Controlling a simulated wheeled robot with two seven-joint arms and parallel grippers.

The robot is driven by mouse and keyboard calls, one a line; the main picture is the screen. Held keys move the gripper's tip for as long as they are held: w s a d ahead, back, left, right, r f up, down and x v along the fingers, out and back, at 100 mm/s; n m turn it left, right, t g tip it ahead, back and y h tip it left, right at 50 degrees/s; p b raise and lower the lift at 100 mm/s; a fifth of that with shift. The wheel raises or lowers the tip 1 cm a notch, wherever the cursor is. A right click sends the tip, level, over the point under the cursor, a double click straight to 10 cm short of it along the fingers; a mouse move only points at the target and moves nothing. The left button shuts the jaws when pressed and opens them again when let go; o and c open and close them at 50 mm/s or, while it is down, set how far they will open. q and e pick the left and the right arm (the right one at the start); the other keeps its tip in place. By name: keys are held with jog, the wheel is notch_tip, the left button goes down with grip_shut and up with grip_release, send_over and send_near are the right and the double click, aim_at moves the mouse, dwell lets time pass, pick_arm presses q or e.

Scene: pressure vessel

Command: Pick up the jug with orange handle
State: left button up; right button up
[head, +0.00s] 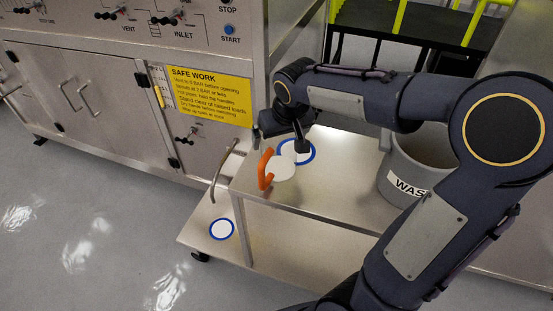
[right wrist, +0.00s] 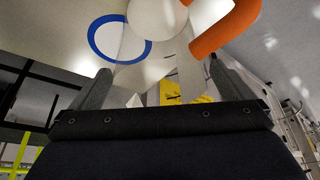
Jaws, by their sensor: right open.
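The jug (head: 284,171) has a pale, whitish body and an orange handle (head: 266,169) on its left side. It stands on the upper shelf of a metal cart, near the cart's left end. My right gripper (head: 281,142) is open and empty, just behind and above the jug in the head view. In the right wrist view the jug (right wrist: 157,18) shows at the top centre, with its handle (right wrist: 226,28) to the right. The two fingers (right wrist: 164,86) stand apart below them, with nothing clearly held between. My left gripper is not in view.
A blue-ringed white disc (head: 306,151) lies beside the jug on the cart shelf (head: 335,172); another ringed disc (head: 222,229) is on the lower shelf. A grey waste bin (head: 392,178) stands right of the jug. A steel cabinet (head: 110,95) with a yellow sign (head: 208,95) is behind-left.

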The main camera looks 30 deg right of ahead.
jog(key=shift+c, duration=0.3)
jog(key=c, duration=1.1)
jog(key=shift+c, duration=0.2)
jog(key=shift+r, duration=0.1)
